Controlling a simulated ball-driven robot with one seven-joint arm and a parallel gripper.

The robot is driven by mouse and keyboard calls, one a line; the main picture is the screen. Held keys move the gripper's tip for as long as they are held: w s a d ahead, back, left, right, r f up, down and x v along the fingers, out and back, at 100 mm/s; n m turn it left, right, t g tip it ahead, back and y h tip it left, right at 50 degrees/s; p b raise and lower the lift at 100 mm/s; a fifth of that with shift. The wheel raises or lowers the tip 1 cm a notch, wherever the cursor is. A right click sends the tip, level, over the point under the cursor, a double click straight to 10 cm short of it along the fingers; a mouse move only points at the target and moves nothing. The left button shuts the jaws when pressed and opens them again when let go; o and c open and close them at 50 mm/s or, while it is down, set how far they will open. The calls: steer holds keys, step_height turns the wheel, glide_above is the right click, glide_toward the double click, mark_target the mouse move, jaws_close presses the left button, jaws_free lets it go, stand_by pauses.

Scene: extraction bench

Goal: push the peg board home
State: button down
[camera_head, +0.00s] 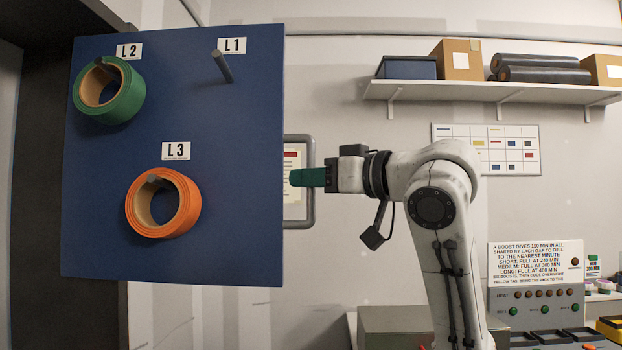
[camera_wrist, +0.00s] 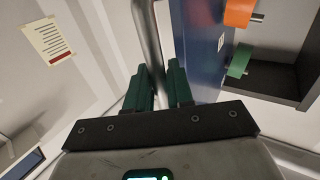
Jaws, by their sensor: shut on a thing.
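The peg board (camera_head: 235,215) is a blue upright panel filling the left of the head view; its edge side also shows in the wrist view (camera_wrist: 195,40). Its pegs are labelled L1, L2 and L3. A green roll (camera_head: 130,103) hangs on L2 and an orange roll (camera_head: 187,222) on L3. The L1 peg (camera_head: 222,66) is bare. A grey bar handle (camera_head: 310,215) stands at the board's right edge. My gripper (camera_head: 297,177), with green fingers, is shut on this handle; in the wrist view the bar (camera_wrist: 148,35) passes between the fingers.
A dark cabinet (camera_head: 40,190) stands behind and left of the board, with an open recess (camera_wrist: 270,78) in the wrist view. A wall shelf (camera_head: 480,91) carries boxes and dark rolls. A charging bench with a sign (camera_head: 535,262) stands at lower right.

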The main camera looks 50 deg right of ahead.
mark_target(238, 178)
steer(key=w+a, duration=0.2)
steer(key=w, duration=0.1)
steer(key=w+a, duration=0.3)
steer(key=w+a+p, duration=0.1)
steer(key=w+a, duration=0.2)
steer(key=w, duration=0.1)
steer(key=shift+w, duration=0.1)
steer(key=c, duration=1.2)
jaws_free()
steer(key=shift+o, duration=0.2)
steer(key=s, duration=0.3)
steer(key=s+b, duration=0.1)
steer(key=s, duration=0.3)
steer(key=s+b, duration=0.1)
steer(key=s, duration=0.2)
steer(key=shift+s+d, duration=0.4)
